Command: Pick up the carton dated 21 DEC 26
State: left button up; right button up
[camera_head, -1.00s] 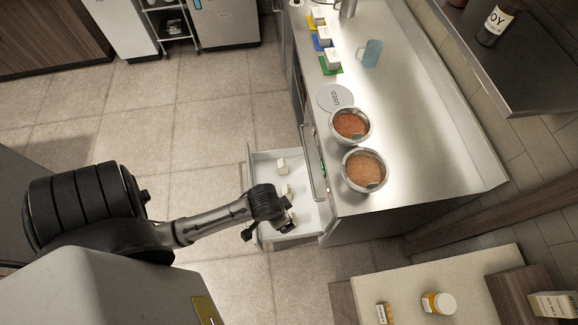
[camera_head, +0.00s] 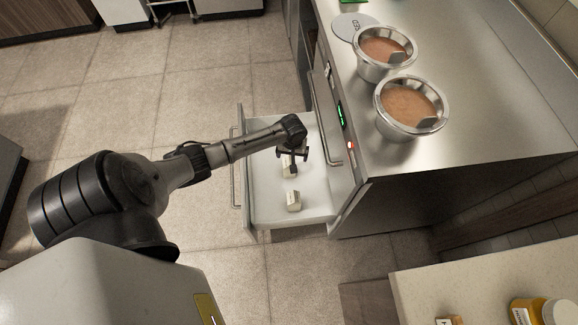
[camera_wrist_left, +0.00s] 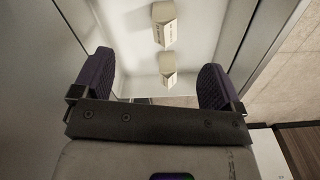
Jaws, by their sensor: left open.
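Small white cartons lie in an open white drawer (camera_head: 262,208) below the counter. In the head view one carton (camera_head: 294,200) lies near the drawer's near end, clear of my gripper. Another carton (camera_head: 289,172) is partly hidden below my left gripper (camera_head: 293,160). In the left wrist view my left gripper (camera_wrist_left: 155,80) is open and empty. One carton (camera_wrist_left: 168,68) shows between its fingertips, and another carton (camera_wrist_left: 164,24) lies farther up the picture. Both carry faint print, too small to read, so I cannot tell which is dated 21 DEC 26. My right gripper is not in view.
Two steel wells of reddish sauce, one farther (camera_head: 385,54) and one nearer (camera_head: 411,107), stand on the steel counter (camera_head: 490,110) right of the drawer. The drawer walls stand close around the cartons. A pale table (camera_head: 480,275) with a yellow jar (camera_head: 528,312) is at lower right.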

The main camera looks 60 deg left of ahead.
aim_at(289, 159)
pick_arm(q)
jog(key=a+f+n+b, duration=0.1)
jog(key=a+f+b, duration=0.1)
jog(key=f, duration=0.3)
jog(key=w+a+f+n+b, duration=0.1)
jog(key=a+f+b, duration=0.1)
jog(key=f+b, duration=0.3)
jog(key=w+a+f+n+b, duration=0.1)
jog(key=a+f+b, duration=0.1)
jog(key=f+b, duration=0.2)
jog(key=shift+w+a+f, duration=0.2)
jog(key=shift+a+f, duration=0.05)
jog(key=shift+f, duration=0.35)
jog(key=f+b, duration=0.5)
jog(key=shift+w+a+f, duration=0.1)
jog(key=shift+a, duration=0.2)
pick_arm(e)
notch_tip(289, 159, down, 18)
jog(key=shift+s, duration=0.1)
pick_arm(q)
jog(key=c, duration=1.7)
grip_shut()
jog(key=shift+r, duration=0.2)
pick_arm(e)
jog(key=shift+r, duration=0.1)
